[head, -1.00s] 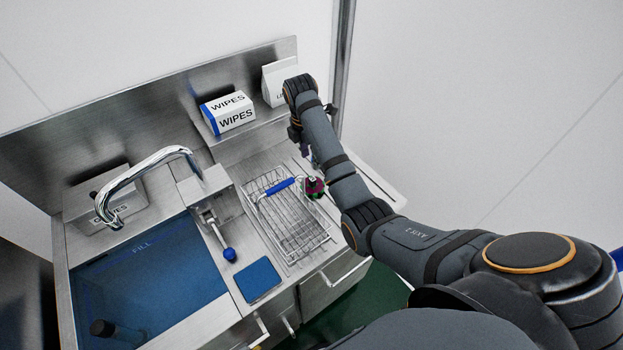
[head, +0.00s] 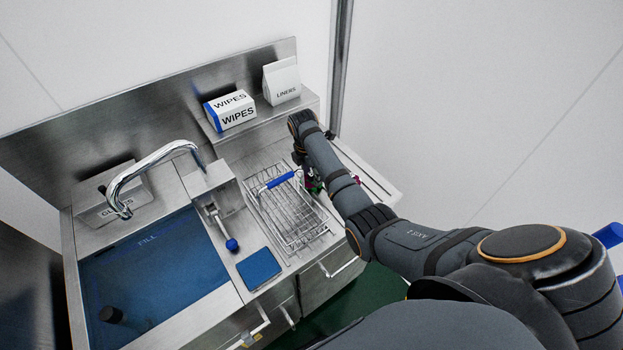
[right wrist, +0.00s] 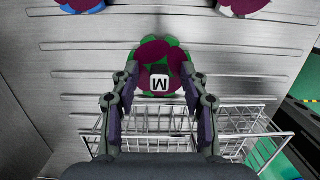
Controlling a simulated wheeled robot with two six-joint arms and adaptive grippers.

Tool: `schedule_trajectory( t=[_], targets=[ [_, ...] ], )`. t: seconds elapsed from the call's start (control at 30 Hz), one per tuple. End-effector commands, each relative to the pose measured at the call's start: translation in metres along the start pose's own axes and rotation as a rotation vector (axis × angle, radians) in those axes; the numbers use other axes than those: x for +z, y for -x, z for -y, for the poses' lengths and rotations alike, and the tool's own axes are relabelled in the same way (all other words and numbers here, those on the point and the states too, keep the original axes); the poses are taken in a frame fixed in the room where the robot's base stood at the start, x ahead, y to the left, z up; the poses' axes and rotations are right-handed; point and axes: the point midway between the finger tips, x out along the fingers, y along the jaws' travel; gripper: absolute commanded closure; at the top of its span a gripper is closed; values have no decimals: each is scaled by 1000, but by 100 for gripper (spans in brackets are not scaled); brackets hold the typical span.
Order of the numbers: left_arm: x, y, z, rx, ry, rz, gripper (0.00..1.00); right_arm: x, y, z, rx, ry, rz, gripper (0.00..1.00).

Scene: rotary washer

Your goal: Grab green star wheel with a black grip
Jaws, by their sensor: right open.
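My right gripper (right wrist: 160,80) is open, with one finger on each side of the wheel's lower part; contact cannot be told. In the head view the right gripper (head: 309,170) is mostly hidden by my arm, beside a wire basket (head: 290,227) with a blue handle. Only a little green and maroon shows there. My left gripper is not in view.
The basket's wires (right wrist: 240,118) lie below the fingers. A blue-filled sink (head: 160,270) is at left.

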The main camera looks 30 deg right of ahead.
Motion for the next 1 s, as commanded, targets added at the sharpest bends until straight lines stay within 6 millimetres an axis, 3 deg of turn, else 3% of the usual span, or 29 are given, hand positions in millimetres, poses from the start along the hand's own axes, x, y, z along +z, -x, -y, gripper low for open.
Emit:
schedule_trajectory(
  t=[0.2,0.53,0.87,1.0],
  targets=[
    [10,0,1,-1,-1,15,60,0,-1,0,2,0,0,56],
    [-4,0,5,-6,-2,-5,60,0,-1,0,2,0,0,100],
    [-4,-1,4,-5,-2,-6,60,0,1,-1,2,0,0,100],
    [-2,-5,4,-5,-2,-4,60,3,21,-2,8,-1,2,100]
  ],
)
